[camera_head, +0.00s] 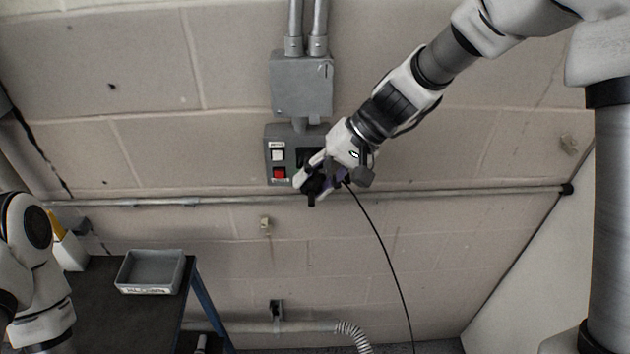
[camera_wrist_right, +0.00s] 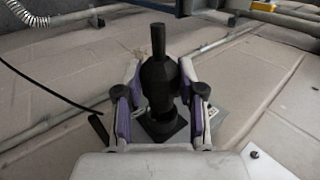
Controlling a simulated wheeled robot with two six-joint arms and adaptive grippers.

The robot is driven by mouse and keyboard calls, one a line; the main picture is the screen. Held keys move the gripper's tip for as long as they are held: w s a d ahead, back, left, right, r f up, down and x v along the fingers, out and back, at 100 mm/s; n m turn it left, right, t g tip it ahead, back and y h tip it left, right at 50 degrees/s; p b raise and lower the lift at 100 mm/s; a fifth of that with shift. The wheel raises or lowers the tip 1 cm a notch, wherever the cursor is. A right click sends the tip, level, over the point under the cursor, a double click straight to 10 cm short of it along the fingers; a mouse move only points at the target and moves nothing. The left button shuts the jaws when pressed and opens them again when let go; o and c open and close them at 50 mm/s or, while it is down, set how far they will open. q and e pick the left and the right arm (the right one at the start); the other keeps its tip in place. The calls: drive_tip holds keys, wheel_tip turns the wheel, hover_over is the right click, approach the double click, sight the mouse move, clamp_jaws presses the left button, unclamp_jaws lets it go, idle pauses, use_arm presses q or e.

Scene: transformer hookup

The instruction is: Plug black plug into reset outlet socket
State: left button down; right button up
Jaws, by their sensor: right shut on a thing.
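The grey outlet box (camera_head: 270,155) is on the wall, with a white switch and a red switch on its left side. A dark socket area (camera_head: 305,155) shows on its right side, partly hidden by my right gripper. My right gripper (camera_head: 314,184) is at the lower right of the box, shut on the black plug (camera_wrist_right: 156,82). The plug also shows in the head view (camera_head: 312,200). In the wrist view it has a narrow stub and a square dark base between the fingers. I cannot tell whether it touches the socket. My left gripper is out of view.
A black cable (camera_head: 387,247) hangs from near my right gripper. A grey junction box (camera_head: 301,85) with pipes is above the outlet box. A horizontal conduit (camera_head: 450,193) runs just below. A grey tray (camera_head: 181,274) stands on the dark table (camera_head: 95,325) at lower left.

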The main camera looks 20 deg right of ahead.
drive_tip(key=shift+w+d+r+p, duration=0.1)
drive_tip(key=shift+w+d+p, duration=0.2)
drive_tip(key=shift+w, duration=0.5)
drive_tip(key=shift+w+d+p, duration=0.15)
drive_tip(key=shift+w+p, duration=0.2)
drive_tip(key=shift+w, duration=0.45)
idle(0.4)
drive_tip(key=o, duration=1.2)
drive_tip(key=shift+o, duration=0.2)
drive_tip(key=shift+s+a+f+b, duration=0.15)
drive_tip(key=shift+s+b, duration=0.2)
drive_tip(key=shift+s, duration=0.1)
drive_tip(key=shift+s+a+f+b, duration=0.1)
drive_tip(key=shift+s+b, duration=0.25)
drive_tip(key=shift+s, duration=0.05)
drive_tip(key=shift+s+a+r+b, duration=0.15)
drive_tip(key=shift+s+b, duration=0.1)
drive_tip(key=shift+s, duration=0.3)
drive_tip(key=shift+s+a+f+b, duration=0.15)
drive_tip(key=shift+s+b, duration=0.1)
drive_tip(key=shift+s, duration=0.25)
drive_tip(key=shift+s+a+r+b, duration=0.15)
drive_tip(key=shift+s+b, duration=0.1)
drive_tip(key=shift+s, duration=0.3)
